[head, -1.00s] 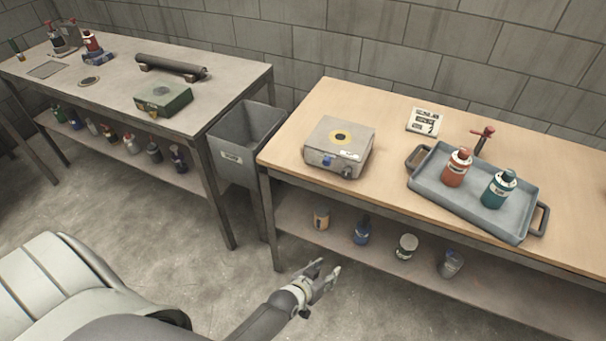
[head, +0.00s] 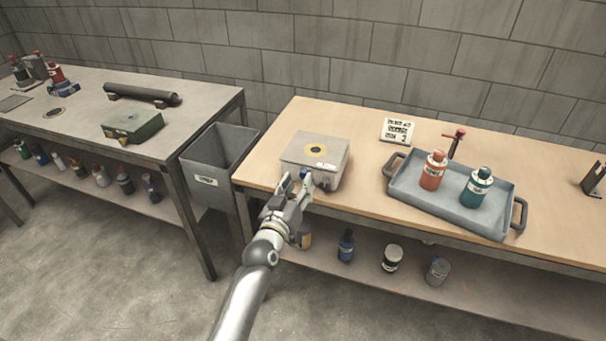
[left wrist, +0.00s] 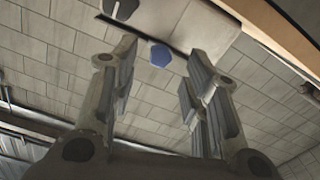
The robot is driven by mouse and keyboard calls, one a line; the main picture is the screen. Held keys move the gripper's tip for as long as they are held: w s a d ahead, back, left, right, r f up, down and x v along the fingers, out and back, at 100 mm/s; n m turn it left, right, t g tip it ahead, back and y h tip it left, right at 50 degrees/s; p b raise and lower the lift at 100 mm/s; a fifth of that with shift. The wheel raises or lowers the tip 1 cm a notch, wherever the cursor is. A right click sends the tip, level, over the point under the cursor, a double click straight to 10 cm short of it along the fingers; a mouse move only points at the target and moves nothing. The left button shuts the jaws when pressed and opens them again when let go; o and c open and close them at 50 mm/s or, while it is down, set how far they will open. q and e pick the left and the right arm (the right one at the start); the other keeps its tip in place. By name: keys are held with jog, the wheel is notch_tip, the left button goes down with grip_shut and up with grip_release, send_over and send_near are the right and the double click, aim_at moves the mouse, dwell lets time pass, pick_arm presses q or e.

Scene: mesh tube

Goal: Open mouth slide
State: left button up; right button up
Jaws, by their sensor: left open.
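A grey metal box (head: 326,149) with a yellow-ringed dark round spot on its top stands at the left end of the wooden bench. A small blue knob (head: 305,173) is on its front face, partly hidden by my gripper. My left gripper (head: 296,184) is open and empty, just in front of the knob. In the left wrist view the blue knob (left wrist: 160,56) shows beyond and between the open fingers (left wrist: 160,78), apart from them. A dark knob (left wrist: 121,8) is at the top edge there. I cannot make out a slide. My right gripper is not in view.
A grey tray (head: 450,212) holds an orange bottle (head: 433,170) and a teal bottle (head: 476,187), right of the box. A grey bin (head: 216,160) is left of the bench (head: 365,190). Several containers are on the lower shelf.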

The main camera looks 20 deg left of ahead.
aim_at(303, 176)
pick_arm(q)
jog(key=shift+w, duration=2.55)
grip_shut()
